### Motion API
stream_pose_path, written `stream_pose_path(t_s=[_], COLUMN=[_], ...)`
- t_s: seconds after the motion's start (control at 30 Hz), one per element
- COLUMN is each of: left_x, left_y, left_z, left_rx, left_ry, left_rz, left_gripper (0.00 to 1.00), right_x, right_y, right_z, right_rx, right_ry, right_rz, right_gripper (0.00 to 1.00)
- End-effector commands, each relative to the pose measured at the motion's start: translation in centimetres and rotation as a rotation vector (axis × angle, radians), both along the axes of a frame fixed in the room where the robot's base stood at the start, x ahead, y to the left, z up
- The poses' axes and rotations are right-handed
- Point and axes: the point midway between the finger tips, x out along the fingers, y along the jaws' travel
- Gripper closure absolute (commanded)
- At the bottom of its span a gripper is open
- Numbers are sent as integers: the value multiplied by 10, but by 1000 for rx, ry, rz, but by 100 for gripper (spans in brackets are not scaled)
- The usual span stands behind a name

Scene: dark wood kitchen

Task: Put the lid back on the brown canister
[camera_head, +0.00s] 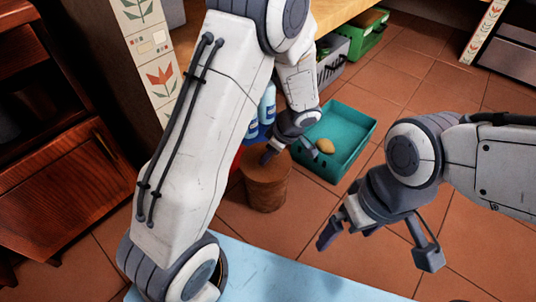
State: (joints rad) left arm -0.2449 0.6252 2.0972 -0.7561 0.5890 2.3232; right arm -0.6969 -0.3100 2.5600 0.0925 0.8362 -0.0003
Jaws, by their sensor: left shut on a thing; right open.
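The brown canister (266,192) stands upright on the tiled floor, left of the teal crate. A flat brown disc, which looks like its lid (259,168), is at the canister's top. I cannot tell whether it is fully seated or slightly above the rim. My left gripper (290,152) is over the canister's far right side, shut on the lid; the exact contact is hard to see. My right gripper (377,248) is open and empty, in front and to the right of the canister, apart from it.
The teal crate (356,157) holds a tan, rounded item (325,146). Blue-and-white bottles (266,108) stand behind my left arm. Grey (333,62) and green (373,36) crates are further back. A wooden cabinet (60,170) is at left. Floor tiles at right are clear.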

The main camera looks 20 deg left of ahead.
Motion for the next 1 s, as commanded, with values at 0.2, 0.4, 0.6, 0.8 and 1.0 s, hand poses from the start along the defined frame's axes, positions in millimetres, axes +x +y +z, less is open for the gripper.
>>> stream_pose_path(t_s=[0.2,0.4,0.6,0.8,1.0], left_x=[0,0,0,0,0], left_y=[0,0,0,0,0], left_z=[0,0,-1,0,0], left_rx=[0,0,0,0,0], left_ry=[0,0,-1,0,1], left_rz=[0,0,1,1,1], left_gripper=[100,100,100,100,100], right_x=[0,0,0,0,0], right_y=[0,0,0,0,0], right_z=[0,-1,-5,-7,-7], right_rx=[0,0,0,0,0], right_ry=[0,0,0,0,0], right_rz=[0,0,0,0,0], right_gripper=[0,0,0,0,0])
